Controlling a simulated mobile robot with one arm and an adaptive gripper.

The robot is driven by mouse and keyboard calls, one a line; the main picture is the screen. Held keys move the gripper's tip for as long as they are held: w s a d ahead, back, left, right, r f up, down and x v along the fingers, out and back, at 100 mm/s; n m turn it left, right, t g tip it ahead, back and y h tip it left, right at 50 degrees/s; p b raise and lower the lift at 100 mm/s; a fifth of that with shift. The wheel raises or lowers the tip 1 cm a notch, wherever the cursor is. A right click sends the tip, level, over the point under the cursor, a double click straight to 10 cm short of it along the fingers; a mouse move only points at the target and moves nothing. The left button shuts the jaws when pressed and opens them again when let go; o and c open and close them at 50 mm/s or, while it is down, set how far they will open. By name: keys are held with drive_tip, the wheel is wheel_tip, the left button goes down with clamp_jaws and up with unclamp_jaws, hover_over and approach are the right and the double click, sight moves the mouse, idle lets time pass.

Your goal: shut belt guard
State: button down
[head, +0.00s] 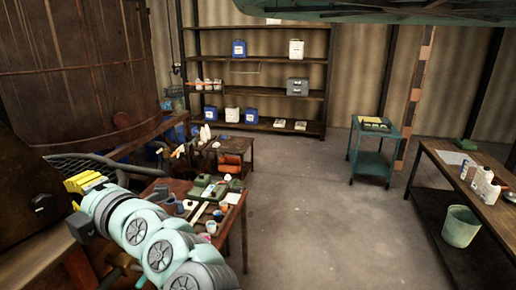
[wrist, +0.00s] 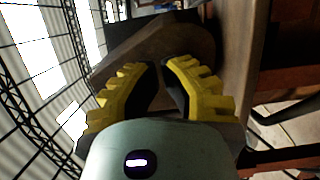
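A dark brown rounded body, which looks like the belt guard (wrist: 185,42), lies just ahead of my fingers in the wrist view. In the head view a large dark brown piece (head: 25,165) with a small black knob (head: 41,203) fills the left edge; I cannot tell for sure that it is the same guard, or how far it stands open. My gripper (wrist: 160,66) has yellow ridged fingers with a narrow gap between the tips and nothing visible between them. In the head view my gripper (head: 83,181) is at the left, close beside the brown piece. Contact cannot be made out.
A dark wire mesh (head: 105,162) and a big rusty vat (head: 85,75) are behind my gripper. A cluttered brown table (head: 236,213) stands right of my arm. A teal cart (head: 372,163) and a workbench (head: 452,178) are farther right. The middle floor (head: 310,220) is clear.

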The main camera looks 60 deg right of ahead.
sight(56, 178)
drive_tip(key=w, duration=0.1)
drive_tip(key=w+p, duration=0.1)
drive_tip(key=w, duration=0.1)
drive_tip(key=w+p, duration=0.1)
drive_tip(key=shift+w+a+r, duration=0.2)
drive_tip(key=shift+w+a, duration=0.2)
drive_tip(key=shift+w+a+p, duration=0.1)
drive_tip(key=shift+w+p, duration=0.75)
drive_tip(key=shift+w, duration=0.45)
drive_tip(key=shift+w+f, duration=0.2)
drive_tip(key=shift+w, duration=0.2)
